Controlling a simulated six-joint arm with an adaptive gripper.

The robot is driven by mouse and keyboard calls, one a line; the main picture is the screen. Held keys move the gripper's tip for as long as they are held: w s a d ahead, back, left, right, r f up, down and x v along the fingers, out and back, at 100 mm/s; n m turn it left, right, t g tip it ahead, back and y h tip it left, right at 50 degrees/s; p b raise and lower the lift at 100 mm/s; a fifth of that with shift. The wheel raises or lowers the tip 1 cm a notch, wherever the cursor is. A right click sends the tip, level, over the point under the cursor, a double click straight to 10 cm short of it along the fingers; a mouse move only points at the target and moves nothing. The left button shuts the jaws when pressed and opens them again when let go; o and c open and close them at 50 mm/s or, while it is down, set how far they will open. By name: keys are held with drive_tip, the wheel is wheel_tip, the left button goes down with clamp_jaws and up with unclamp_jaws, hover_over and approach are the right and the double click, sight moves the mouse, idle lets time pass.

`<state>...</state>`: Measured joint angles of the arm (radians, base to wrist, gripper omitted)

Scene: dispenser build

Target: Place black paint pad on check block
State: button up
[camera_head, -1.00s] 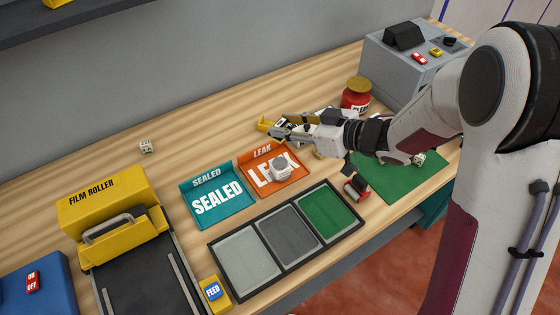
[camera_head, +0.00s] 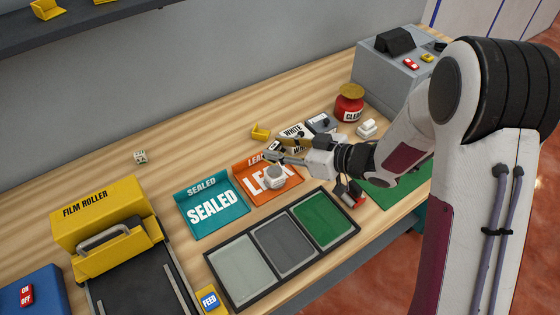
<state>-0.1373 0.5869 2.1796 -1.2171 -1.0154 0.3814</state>
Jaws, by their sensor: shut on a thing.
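My gripper (camera_head: 272,156) is above the workbench, just behind the orange LEAK tray (camera_head: 291,190). Its fingers are shut on a small dark-and-white piece (camera_head: 272,147), which I take for the black paint pad; it is mostly hidden and its label cannot be read. Behind the gripper lies a pad marked WHITE (camera_head: 294,131), with another yellowish piece (camera_head: 300,146) partly hidden close to the gripper. I cannot tell for certain which piece is the check block.
A white round-topped part (camera_head: 275,176) sits on the LEAK tray. The teal SEALED tray (camera_head: 212,206) is to its left, with a three-panel tray (camera_head: 282,245) in front. A red jar (camera_head: 349,103) and a small yellow holder (camera_head: 260,132) stand behind. Bench around the die (camera_head: 140,157) is clear.

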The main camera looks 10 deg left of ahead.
drive_tip(key=shift+f, duration=0.55)
drive_tip(key=shift+f, duration=0.1)
drive_tip(key=shift+f, duration=2)
drive_tip(key=shift+f, duration=0.1)
drive_tip(key=o, duration=1)
drive_tip(key=shift+v, duration=6.1)
drive_tip(key=shift+a, duration=0.1)
